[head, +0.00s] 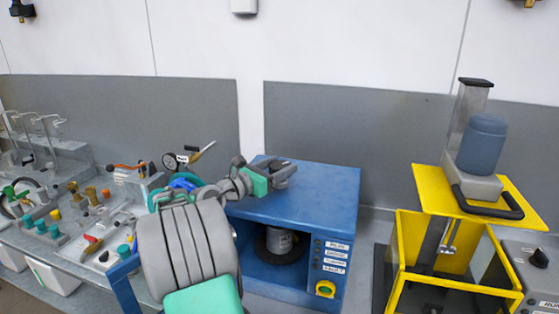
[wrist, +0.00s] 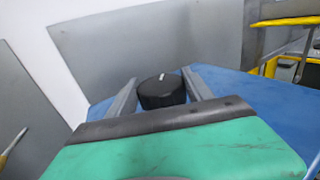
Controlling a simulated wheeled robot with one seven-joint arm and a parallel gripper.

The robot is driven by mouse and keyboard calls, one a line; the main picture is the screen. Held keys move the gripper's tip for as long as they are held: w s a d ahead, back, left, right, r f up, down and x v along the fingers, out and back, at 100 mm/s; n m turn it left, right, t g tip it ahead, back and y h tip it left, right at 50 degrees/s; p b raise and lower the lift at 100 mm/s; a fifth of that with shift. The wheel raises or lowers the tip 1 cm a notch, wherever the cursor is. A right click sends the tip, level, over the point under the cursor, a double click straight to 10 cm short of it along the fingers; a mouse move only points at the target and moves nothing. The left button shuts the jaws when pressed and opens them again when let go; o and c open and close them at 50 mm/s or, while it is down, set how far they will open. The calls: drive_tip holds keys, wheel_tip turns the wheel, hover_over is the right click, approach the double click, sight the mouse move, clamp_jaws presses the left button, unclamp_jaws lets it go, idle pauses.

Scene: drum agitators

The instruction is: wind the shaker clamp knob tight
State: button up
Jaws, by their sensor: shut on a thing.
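The blue shaker cabinet (head: 330,190) stands in the middle of the head view, with a round can (head: 280,241) inside its open front bay. The black clamp knob (wrist: 162,92), with a white mark on its top, stands on the blue cabinet top in the wrist view. My gripper (wrist: 163,84) has one grey finger on each side of the knob and is shut on it. In the head view my gripper (head: 285,172) is over the cabinet top and hides most of the knob.
A bench with valves and fittings (head: 95,205) is at the left. A yellow frame (head: 420,195) carrying a blue drum (head: 482,145) stands at the right. A grey wall panel is behind.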

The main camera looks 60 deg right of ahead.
drive_tip(key=shift+m+g+y+p, duration=0.55)
drive_tip(key=shift+m+g, duration=0.35)
drive_tip(key=shift+g, duration=0.7)
drive_tip(key=o, duration=1.4)
drive_tip(key=shift+c, duration=0.2)
